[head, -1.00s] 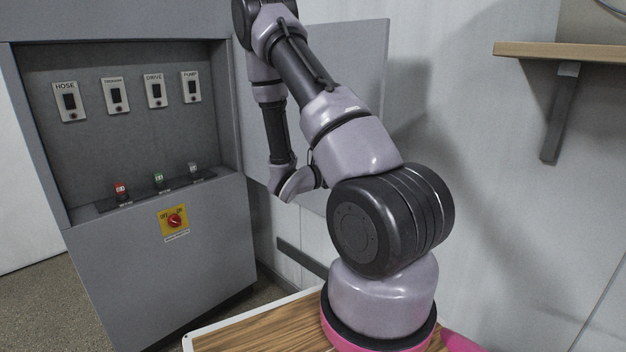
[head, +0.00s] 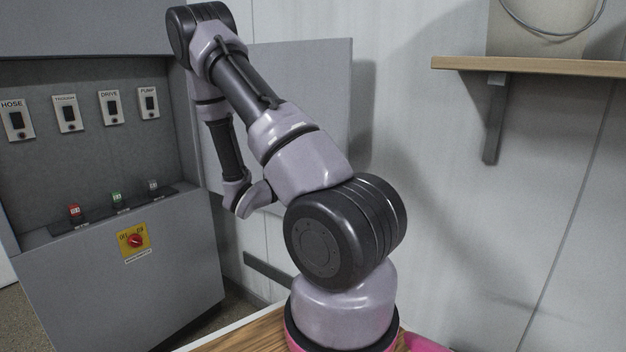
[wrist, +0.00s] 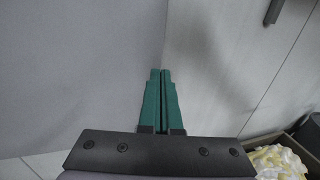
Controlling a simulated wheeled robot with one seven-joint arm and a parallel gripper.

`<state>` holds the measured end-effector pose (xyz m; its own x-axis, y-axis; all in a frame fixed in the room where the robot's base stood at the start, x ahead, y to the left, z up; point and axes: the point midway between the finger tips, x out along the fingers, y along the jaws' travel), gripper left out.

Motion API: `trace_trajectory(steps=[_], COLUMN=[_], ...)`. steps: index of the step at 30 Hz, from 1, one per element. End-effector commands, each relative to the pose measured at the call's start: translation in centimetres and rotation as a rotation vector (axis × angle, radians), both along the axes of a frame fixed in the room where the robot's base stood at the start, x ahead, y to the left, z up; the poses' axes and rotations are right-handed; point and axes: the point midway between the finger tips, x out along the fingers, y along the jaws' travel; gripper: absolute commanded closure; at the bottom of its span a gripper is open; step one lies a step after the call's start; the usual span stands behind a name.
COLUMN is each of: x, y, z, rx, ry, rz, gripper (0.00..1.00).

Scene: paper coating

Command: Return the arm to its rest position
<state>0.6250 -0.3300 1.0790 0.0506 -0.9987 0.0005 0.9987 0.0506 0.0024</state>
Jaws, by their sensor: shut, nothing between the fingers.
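My gripper (wrist: 161,74) shows in the wrist view with its two green fingers side by side, shut and empty. It faces plain grey-white panels and touches nothing that I can see. In the head view my arm is raised and folded, with its elbow at the top and its forearm hanging down in front of the grey cabinet door. The gripper itself is hidden behind the arm in the head view.
A grey control cabinet (head: 120,275) stands at the left, with several labelled switches and a red knob (head: 134,240) on a yellow plate. Its door (head: 310,110) stands open behind my arm. A wooden shelf (head: 540,66) juts from the right wall. A bin of yellowish material (wrist: 278,160) shows in the wrist view.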

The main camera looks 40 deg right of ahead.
Motion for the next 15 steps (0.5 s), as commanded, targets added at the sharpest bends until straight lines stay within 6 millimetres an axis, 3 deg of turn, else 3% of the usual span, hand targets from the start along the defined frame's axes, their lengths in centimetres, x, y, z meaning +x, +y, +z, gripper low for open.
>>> trace_trajectory(steps=[6,15], x=[-1.7,-2.8], y=[4.7,7.6], z=[0.0,0.0], rx=[0.001,-0.001], ry=[0.002,0.0], rz=[0.005,0.0], gripper=[1.0,1.0])
